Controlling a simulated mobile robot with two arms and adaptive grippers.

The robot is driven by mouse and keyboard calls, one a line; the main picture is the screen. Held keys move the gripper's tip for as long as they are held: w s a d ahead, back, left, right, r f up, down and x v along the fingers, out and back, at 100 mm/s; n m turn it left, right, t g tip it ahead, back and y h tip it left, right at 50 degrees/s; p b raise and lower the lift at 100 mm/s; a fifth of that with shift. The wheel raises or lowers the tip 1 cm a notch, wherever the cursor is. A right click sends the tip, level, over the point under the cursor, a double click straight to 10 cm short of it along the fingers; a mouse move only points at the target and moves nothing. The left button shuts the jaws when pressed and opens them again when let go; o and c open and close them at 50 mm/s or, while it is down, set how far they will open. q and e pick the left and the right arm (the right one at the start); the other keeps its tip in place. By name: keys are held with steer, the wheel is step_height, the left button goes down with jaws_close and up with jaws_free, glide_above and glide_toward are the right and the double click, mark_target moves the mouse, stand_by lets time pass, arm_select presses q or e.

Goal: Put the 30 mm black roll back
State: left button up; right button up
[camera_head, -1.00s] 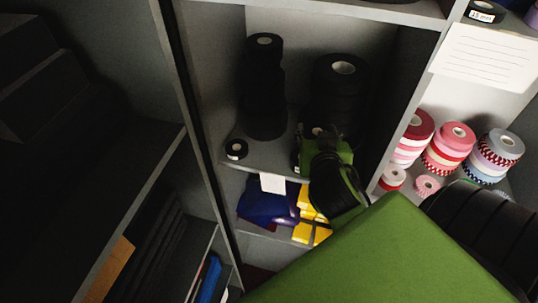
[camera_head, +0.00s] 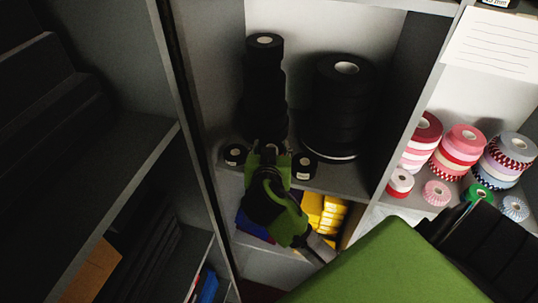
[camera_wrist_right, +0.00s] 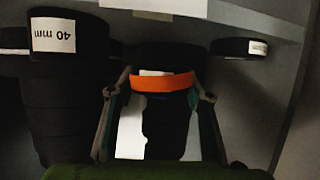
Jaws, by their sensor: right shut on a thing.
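My right gripper (camera_head: 268,158) is at the front edge of the shelf that bears the black rolls. The roll's size label cannot be read. Behind the gripper stands a narrow black stack (camera_head: 264,75); to the right is a wider black stack (camera_head: 342,105). Small labelled black rolls sit left (camera_head: 235,154) and right (camera_head: 304,166) of the gripper. My left gripper is not in view.
A "40 mm" label (camera_wrist_right: 54,37) shows on the left in the wrist view. Yellow items (camera_head: 328,212) and blue items lie on the shelf below. A dark cabinet stands at left.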

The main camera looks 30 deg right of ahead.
steer(key=f, duration=0.3)
steer(key=shift+w+a+f, duration=0.1)
steer(key=shift+w+a, duration=0.1)
steer(key=shift+w, duration=0.05)
steer(key=shift+f, duration=0.25)
steer(key=shift+f, duration=0.2)
steer(key=o, duration=0.8)
steer(key=shift+r, duration=0.1)
steer(key=shift+r, duration=0.1)
